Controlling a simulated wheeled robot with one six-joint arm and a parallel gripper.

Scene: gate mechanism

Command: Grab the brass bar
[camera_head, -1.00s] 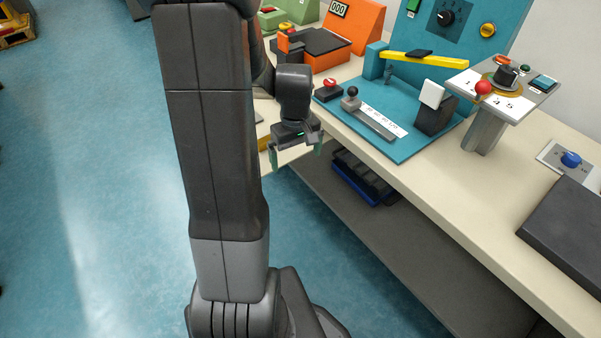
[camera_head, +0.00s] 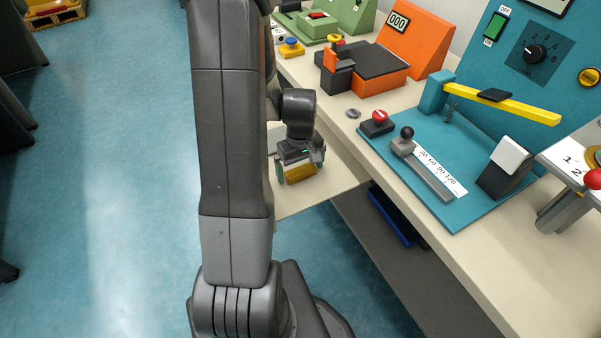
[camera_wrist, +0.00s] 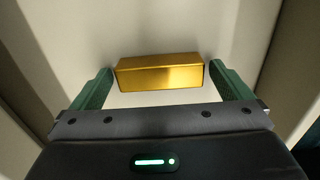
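The brass bar (camera_head: 300,173) is a gold block lying on a cream surface low beside the bench. In the wrist view the bar (camera_wrist: 160,73) lies crosswise between the two green fingers of my gripper (camera_wrist: 161,75). One fingertip is at each end of it, with a narrow gap on both sides. My gripper (camera_head: 299,171) is open and right at the bar in the head view, partly covering it. Whether the fingers touch the surface I cannot tell.
The cream surface (camera_head: 335,186) juts out from the bench beside a blue bin (camera_head: 393,218). On the bench stand a teal panel (camera_head: 465,208) with a yellow lever (camera_head: 515,104), a red button (camera_head: 378,117) and an orange box (camera_head: 405,40). Blue floor (camera_head: 110,180) is open at left.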

